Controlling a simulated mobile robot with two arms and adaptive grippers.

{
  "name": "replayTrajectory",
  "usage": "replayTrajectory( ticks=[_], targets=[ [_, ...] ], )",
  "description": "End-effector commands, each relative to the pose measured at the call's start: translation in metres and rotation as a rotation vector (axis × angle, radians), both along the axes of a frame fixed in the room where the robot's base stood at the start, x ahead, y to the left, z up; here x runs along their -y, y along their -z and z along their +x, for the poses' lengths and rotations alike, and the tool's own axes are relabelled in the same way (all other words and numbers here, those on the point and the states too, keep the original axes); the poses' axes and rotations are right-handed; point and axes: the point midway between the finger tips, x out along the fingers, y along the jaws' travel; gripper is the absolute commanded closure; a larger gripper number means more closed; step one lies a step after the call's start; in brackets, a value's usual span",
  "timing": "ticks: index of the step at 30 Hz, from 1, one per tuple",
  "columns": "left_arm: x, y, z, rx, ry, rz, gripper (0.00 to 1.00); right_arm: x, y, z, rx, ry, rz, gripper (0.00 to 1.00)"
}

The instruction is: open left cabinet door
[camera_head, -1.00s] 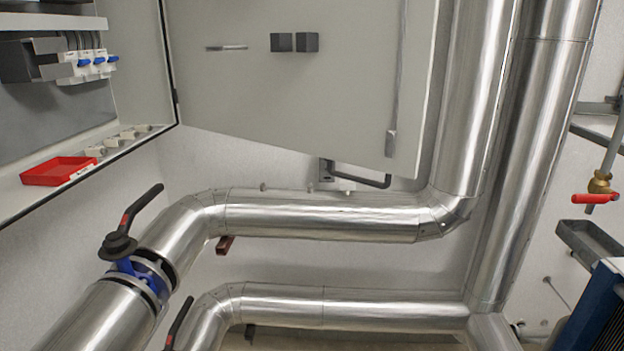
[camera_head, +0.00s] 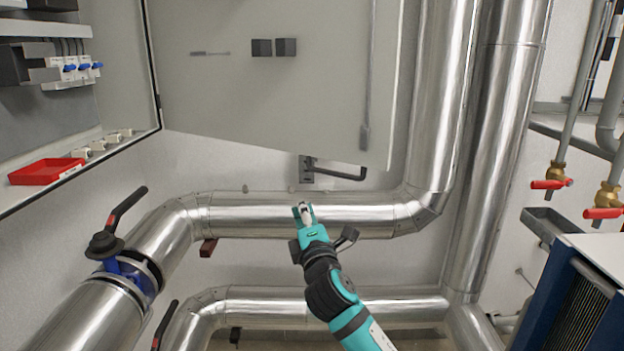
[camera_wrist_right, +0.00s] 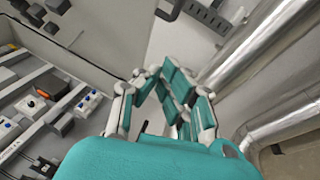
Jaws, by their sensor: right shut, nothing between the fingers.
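An open grey cabinet (camera_head: 110,148) is at the left of the head view, with its inside showing. One light grey door (camera_head: 270,100) stands swung open on the cabinet's right side. Black blocks and a thin bar are on its face. No other cabinet door can be made out in the head view. My right gripper (camera_head: 304,210) is below this door, in front of the upper horizontal pipe, apart from the door. It is shut and empty. Its fingers also show in the wrist view (camera_wrist_right: 160,80), with the cabinet's inside at the left. My left gripper is not in view.
Large silver pipes (camera_head: 290,215) run below and right of the door. A black-handled valve (camera_head: 115,240) is at lower left. A red tray (camera_head: 45,172) lies in the cabinet. Red-handled valves (camera_head: 552,184) and a blue-sided unit (camera_head: 570,290) are at the right.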

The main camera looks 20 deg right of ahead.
Motion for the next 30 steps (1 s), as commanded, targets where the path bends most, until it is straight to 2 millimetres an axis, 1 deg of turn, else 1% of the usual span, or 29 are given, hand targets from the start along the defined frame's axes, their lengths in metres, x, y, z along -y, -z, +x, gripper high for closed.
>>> replayTrajectory(
  ticks=[2,5,12,18,19,22,25,30],
  targets=[
    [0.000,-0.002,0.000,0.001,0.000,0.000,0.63,0.000,-0.004,0.005,0.003,0.002,-0.005,1.00],
    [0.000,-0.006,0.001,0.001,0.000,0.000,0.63,0.001,-0.007,0.017,0.001,0.002,-0.003,1.00],
    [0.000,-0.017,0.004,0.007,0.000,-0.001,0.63,0.002,-0.017,0.066,0.000,0.001,-0.001,1.00],
    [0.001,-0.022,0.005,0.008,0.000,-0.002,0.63,0.003,-0.022,0.100,0.000,-0.001,0.001,1.00],
    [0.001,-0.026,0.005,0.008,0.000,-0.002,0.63,0.010,-0.025,0.103,-0.001,0.002,-0.001,1.00],
    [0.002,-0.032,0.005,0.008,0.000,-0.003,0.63,0.021,-0.029,0.112,-0.001,0.002,-0.001,1.00],
    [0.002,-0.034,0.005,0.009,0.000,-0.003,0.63,0.027,-0.030,0.118,-0.001,0.002,-0.002,1.00],
    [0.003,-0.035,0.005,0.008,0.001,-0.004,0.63,0.032,-0.031,0.123,0.000,0.000,0.000,1.00]
  ],
)
